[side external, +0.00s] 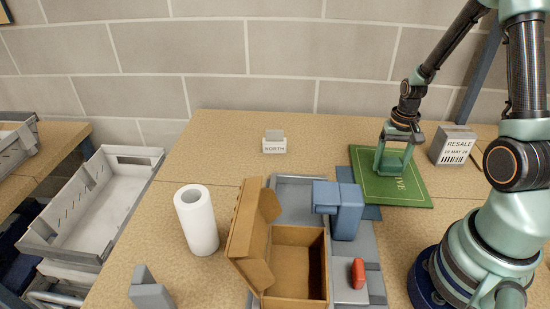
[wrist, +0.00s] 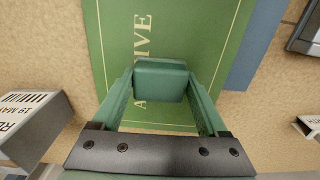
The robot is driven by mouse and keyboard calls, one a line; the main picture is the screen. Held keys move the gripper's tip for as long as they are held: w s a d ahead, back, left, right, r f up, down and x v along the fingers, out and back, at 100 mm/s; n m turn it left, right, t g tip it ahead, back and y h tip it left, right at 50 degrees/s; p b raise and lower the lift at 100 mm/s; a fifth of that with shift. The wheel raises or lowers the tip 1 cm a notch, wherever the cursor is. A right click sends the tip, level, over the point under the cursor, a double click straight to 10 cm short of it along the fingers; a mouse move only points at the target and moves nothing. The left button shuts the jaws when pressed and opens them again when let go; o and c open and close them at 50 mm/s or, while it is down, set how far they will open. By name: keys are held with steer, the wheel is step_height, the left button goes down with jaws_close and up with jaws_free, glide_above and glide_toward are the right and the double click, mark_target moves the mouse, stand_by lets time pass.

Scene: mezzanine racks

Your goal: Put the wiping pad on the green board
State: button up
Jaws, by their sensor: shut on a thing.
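The green board (side external: 418,193) lies flat at the right of the table, with a thin pale border and lettering partly hidden by my gripper. In the wrist view the board (wrist: 205,25) fills the middle. My gripper (side external: 393,163) is over the board, pointing down. Its green fingers are shut on the wiping pad, a teal-green block. The pad (wrist: 160,80) shows between the fingertips (wrist: 160,88) in the wrist view. The pad is low over the board, inside its outline; I cannot tell if it touches.
A grey box labelled RESALE (side external: 453,146) stands right of the board. A blue sheet (side external: 372,212) shows at the board's near-left edge. An open cardboard box (side external: 298,235), a blue-grey block-shaped device (side external: 346,212), a red item (side external: 358,272) and a white roll (side external: 197,220) stand left. The back-middle table is mostly clear.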

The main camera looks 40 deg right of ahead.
mark_target(391, 161)
steer(key=shift+f, duration=0.1)
steer(key=o, duration=1.3)
steer(key=shift+c, duration=0.2)
step_height(391, 161, up, 12)
steer(key=a+r+n+t, duration=0.2)
steer(key=a+r+n, duration=0.2)
steer(key=a, duration=0.6)
steer(key=a+r+n+t, duration=0.3)
steer(key=a+r+n, duration=0.2)
steer(key=a, duration=0.5)
step_height(391, 161, up, 3)
steer(key=shift+f+t, duration=0.15)
steer(key=shift+t, duration=0.15)
steer(key=shift+w+d, duration=0.1)
